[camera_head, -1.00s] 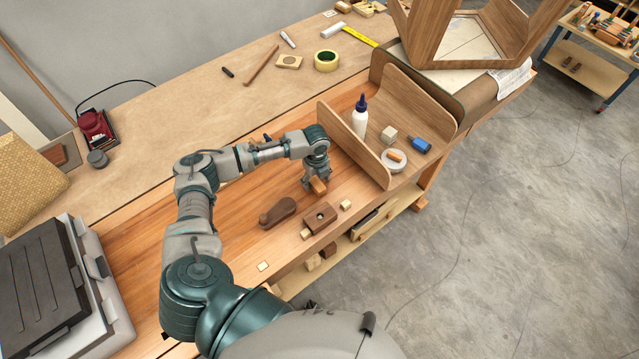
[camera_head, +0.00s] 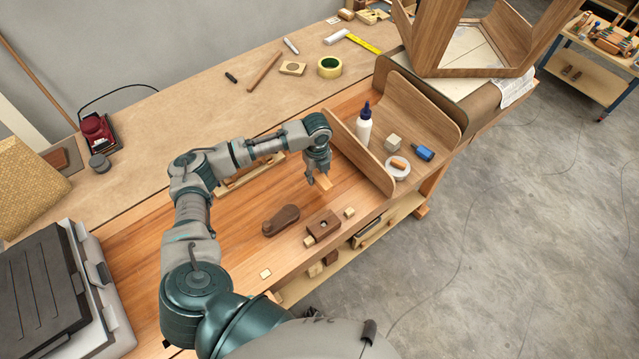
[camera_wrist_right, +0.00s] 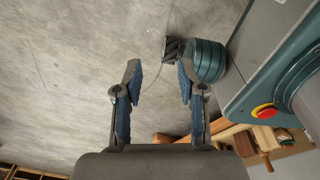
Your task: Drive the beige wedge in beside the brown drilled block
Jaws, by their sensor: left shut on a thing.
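The brown drilled block (camera_head: 329,221), with a dark hole in its top, lies near the bench's front edge. One small beige piece (camera_head: 349,212) is just right of it and another (camera_head: 309,241) is by its left end; I cannot tell which, if either, is the wedge. My left gripper (camera_head: 318,180) points down behind the block, shut on a tan wooden piece (camera_head: 325,182) whose shape is partly hidden. A dark brown rounded wooden object (camera_head: 280,220) lies left of the block. My right gripper (camera_wrist_right: 159,80) is open and empty above the concrete floor.
A small pale piece (camera_head: 265,273) lies front left.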

